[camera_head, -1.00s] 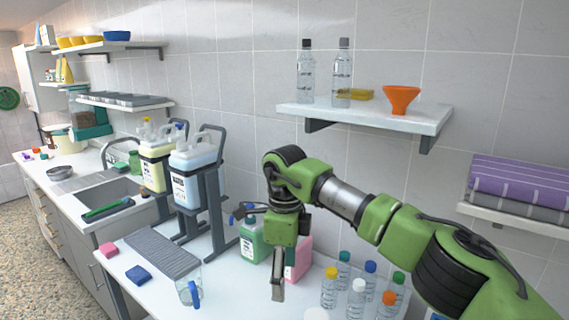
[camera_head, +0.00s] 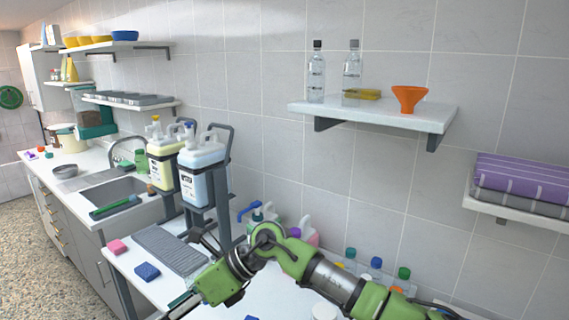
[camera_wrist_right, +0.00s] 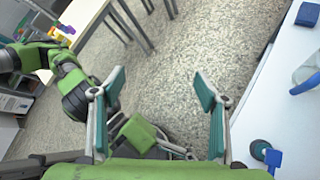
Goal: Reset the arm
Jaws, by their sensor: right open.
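My right arm comes in from the right in the head view and bends over the front of the white counter. Its gripper (camera_head: 186,304) is low in the picture, beyond the counter's front edge, and partly cut off or hard to make out. In the right wrist view, the right gripper (camera_wrist_right: 158,96) has its two teal-padded fingers spread wide. Nothing is between them, and the speckled floor shows behind. Green and black links of my own body show at the left of that view. My left gripper is not seen.
Yellow (camera_head: 163,165) and blue (camera_head: 203,170) canisters stand behind. Several capped bottles stand behind my arm. A wall shelf (camera_head: 380,113) is above.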

